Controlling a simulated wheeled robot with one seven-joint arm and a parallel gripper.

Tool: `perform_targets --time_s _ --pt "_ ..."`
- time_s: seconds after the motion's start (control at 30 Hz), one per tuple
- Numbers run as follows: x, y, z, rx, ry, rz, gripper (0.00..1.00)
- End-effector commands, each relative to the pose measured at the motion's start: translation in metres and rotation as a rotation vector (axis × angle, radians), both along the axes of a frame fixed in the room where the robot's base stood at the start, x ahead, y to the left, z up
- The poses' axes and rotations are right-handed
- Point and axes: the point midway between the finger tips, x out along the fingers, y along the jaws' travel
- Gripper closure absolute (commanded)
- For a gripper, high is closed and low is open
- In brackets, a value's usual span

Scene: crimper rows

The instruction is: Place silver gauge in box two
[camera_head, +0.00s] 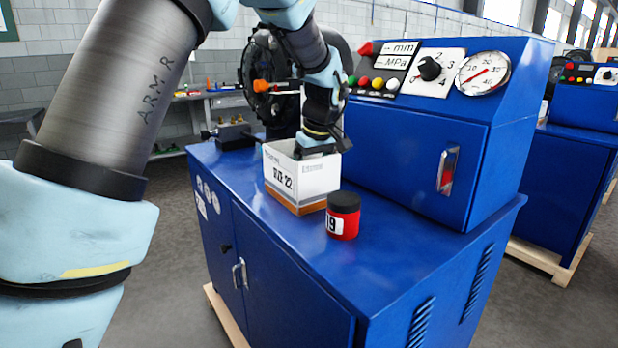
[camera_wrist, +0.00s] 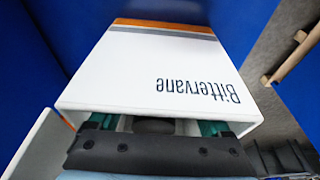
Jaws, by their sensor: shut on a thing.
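A white open-topped carton with an orange bottom band (camera_head: 310,183) stands upright on the blue cabinet; its front label ends in 22. Its side marked "Bittervane" fills the middle of the wrist view (camera_wrist: 150,75). My gripper (camera_head: 314,148) points down at the carton's open top. In the wrist view my gripper's teal fingertips (camera_wrist: 155,126) are at the carton's rim, with a grey and dark shape between them. My gripper is shut on that thing, mostly hidden, so I cannot tell whether it is the silver gauge. No loose silver gauge shows.
A red jar with a black lid, marked 19 (camera_head: 343,216), stands just right of the carton. The blue console (camera_head: 415,155) with buttons and a fixed dial rises behind. The blue cabinet top (camera_head: 430,225) is clear toward the front right.

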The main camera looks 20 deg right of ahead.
Motion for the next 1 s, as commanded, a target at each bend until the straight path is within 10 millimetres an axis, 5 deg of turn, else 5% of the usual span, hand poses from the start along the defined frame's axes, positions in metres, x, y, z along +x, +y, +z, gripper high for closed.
perform_targets --time_s 0.13,0.47,1.0 --pt "0.0 0.0 0.001 0.0 0.0 0.0 0.06" --pt "0.0 0.0 0.006 -0.001 -0.001 0.0 0.06" --pt "-0.024 -0.005 0.102 -0.004 -0.003 -0.001 0.06"
